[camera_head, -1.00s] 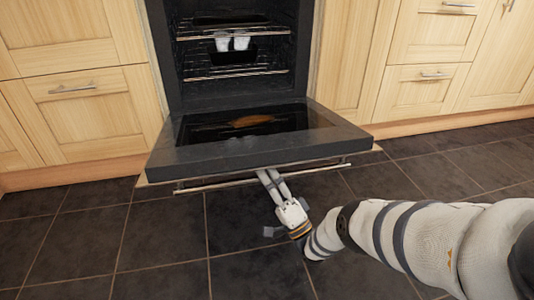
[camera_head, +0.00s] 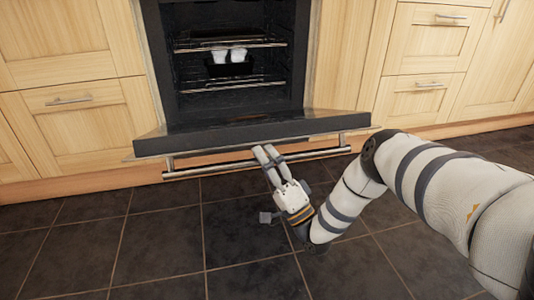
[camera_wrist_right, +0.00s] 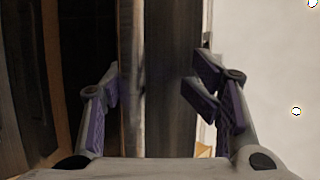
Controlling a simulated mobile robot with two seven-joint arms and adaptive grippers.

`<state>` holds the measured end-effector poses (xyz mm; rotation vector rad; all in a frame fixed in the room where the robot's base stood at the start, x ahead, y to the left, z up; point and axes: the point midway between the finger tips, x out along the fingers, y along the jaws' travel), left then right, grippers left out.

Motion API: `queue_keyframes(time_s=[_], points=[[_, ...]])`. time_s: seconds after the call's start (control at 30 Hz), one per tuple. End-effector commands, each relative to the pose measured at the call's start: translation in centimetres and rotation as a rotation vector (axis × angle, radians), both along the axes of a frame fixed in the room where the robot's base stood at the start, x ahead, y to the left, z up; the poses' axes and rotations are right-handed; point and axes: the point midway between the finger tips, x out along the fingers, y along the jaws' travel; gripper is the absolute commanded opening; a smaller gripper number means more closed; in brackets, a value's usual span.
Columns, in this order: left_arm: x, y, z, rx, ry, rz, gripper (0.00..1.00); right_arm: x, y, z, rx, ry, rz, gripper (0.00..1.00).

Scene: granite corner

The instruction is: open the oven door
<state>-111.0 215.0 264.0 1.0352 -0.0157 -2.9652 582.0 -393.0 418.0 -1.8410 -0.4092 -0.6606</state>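I cannot tell whether the fingers touch the handle or door. My left gripper is out of view.
The oven cavity (camera_head: 230,105) holds wire racks (camera_head: 235,85) and white items (camera_head: 229,55) in a dark tin. Wooden cabinets (camera_head: 75,125) stand on both sides. The dark tiled floor (camera_head: 160,240) in front is clear apart from my right arm.

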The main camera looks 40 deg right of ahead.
Motion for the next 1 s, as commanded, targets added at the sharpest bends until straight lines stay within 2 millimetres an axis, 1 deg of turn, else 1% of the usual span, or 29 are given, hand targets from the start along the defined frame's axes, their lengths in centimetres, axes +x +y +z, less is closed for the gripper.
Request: queue_keyframes(time_s=[1.0], points=[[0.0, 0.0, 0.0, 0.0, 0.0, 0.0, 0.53, -3.4, -2.0, -8.5, -0.002, 0.002, 0.0, 0.38]])
